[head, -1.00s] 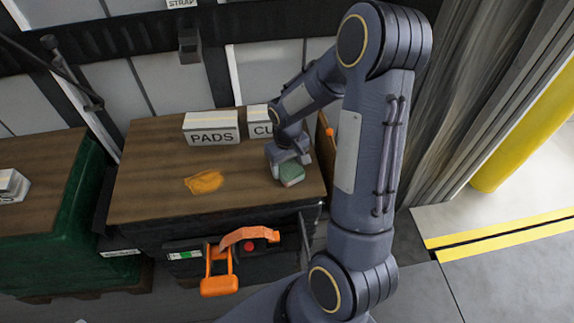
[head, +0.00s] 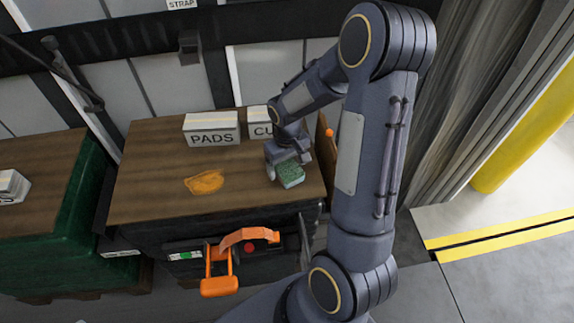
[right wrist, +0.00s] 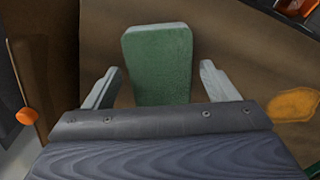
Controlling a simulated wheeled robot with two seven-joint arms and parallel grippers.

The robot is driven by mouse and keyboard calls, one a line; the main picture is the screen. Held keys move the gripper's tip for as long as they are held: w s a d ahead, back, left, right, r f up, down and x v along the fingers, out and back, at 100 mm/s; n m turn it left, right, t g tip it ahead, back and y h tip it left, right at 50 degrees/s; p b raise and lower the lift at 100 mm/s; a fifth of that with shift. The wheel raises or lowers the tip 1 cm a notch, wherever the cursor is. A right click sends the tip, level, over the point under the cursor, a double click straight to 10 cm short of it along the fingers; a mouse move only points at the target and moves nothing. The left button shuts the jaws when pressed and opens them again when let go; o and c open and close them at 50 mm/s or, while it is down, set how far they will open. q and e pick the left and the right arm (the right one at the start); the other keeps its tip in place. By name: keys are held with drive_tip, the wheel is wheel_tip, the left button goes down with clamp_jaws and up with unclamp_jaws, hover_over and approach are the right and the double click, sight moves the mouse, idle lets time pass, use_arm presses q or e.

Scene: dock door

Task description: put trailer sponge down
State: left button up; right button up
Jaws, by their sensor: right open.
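The trailer sponge (head: 290,174) is green and lies on the wooden top (head: 145,195) near its right front part. My right gripper (head: 285,163) is just behind and above it in the head view. In the right wrist view the sponge (right wrist: 160,65) lies between the two spread fingers of my right gripper (right wrist: 162,88), with a gap on each side. The gripper is open and holds nothing. My left gripper is not in view.
An orange stain (head: 204,182) is left of the sponge. A PADS box (head: 211,128) and a partly hidden second box (head: 258,121) stand at the back. An orange handle (head: 220,285) sticks out in front. A green crate (head: 75,200) stands left.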

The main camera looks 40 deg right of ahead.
sight(287, 167)
wheel_tip(287, 167, up, 10)
drive_tip(key=p, duration=0.1)
drive_tip(key=s+a+r+t+y, duration=0.2)
drive_tip(key=s+a+r, duration=0.2)
drive_tip(key=s+a, duration=0.2)
drive_tip(key=s+a+r+t+y, duration=0.1)
drive_tip(key=s+a+r+t, duration=0.2)
drive_tip(key=s, duration=0.7)
drive_tip(key=a+r, duration=0.2)
drive_tip(key=a, duration=0.2)
drive_tip(key=shift+s+t+y, duration=0.15)
drive_tip(key=shift+t+y, duration=0.15)
drive_tip(key=shift+y, duration=0.1)
